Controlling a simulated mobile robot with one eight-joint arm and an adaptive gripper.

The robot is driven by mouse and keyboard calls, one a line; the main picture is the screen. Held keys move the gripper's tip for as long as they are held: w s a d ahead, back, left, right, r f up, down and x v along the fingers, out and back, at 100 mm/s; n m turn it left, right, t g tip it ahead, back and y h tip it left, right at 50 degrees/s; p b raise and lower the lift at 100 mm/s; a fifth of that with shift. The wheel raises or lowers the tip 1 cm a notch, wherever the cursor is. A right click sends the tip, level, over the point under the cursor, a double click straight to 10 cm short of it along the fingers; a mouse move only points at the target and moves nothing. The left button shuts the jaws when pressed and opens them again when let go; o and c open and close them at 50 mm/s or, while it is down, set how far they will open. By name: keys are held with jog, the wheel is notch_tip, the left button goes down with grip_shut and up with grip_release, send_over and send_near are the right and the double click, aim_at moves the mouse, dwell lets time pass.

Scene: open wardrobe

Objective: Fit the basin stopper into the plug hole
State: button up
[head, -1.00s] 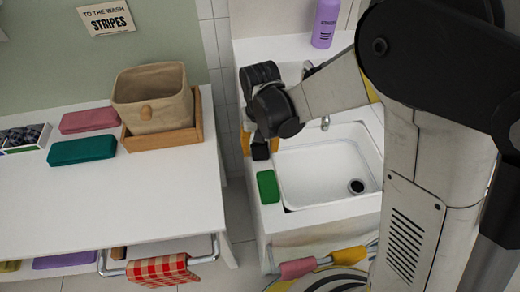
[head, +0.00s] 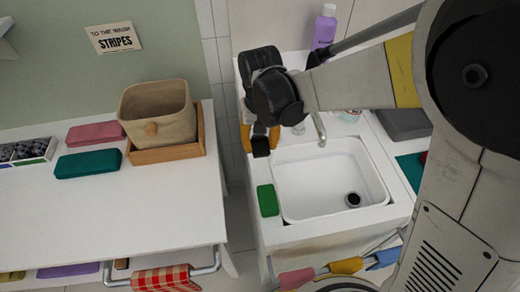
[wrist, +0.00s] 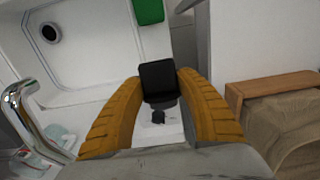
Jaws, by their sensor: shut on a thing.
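My gripper (head: 260,135) is above the back left corner of the basin. Its yellow fingers (wrist: 158,85) are shut on a black block-shaped piece, the stopper (head: 261,147). In the wrist view the stopper (wrist: 158,80) shows a flat square face and a darker round part nearer the palm. The white basin (head: 290,208) has a dark round plug hole (head: 352,200) with a metal rim near its front right. The plug hole (wrist: 50,32) is open and shows at upper left in the wrist view. The stopper is well apart from it.
A metal tap (head: 320,130) rises at the basin's back. A green sponge (head: 267,200) lies on the left rim. A purple bottle (head: 324,27) stands behind. A white table (head: 100,215) with a beige basket (head: 158,112) is left, across a gap.

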aim_at(260, 143)
jog(key=shift+r+p, duration=1.85)
jog(key=shift+r, duration=1.05)
